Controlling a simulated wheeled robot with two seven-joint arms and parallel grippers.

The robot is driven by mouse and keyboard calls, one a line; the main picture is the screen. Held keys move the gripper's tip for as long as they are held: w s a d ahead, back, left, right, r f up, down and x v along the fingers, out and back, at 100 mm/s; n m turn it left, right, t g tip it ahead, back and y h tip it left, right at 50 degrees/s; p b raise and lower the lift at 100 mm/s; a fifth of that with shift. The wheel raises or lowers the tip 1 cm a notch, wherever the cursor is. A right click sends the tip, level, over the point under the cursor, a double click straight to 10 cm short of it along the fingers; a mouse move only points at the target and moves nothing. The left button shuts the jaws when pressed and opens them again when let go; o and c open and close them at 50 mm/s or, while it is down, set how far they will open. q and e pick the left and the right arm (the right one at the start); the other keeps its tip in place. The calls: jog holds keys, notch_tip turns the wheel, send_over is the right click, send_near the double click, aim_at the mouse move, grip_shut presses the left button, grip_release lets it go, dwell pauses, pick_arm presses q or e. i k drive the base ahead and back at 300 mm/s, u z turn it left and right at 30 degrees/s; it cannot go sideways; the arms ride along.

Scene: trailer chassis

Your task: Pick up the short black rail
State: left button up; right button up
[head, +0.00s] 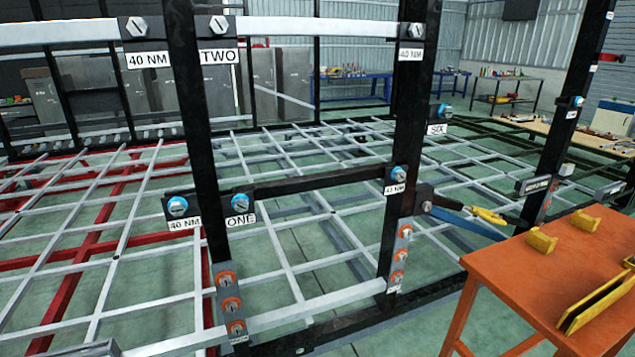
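A short black rail (318,183) runs level between two black upright posts, the left post (200,150) and the right post (405,150). Its left end meets a plate with blue-ringed bolts (178,206) and labels reading "40 NM" and "ONE". Its right end meets a bolt (398,174) on the right post, with a small label below. Neither of my grippers can be made out in the head view, and nothing is seen holding the rail.
An orange table (560,285) at the right holds yellow blocks (541,241) and a yellow-edged tray. A white rail (310,28) crosses above, and a pale rail (270,318) crosses below. Orange-ringed bolts (231,303) line the lower posts. A grey lattice frame spreads behind.

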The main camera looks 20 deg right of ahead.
aim_at(276, 188)
jog(key=z, duration=0.55)
jog(key=k, duration=0.65)
jog(key=z, duration=1.1)
jog(key=i, duration=1.5)
jog(key=u, duration=0.35)
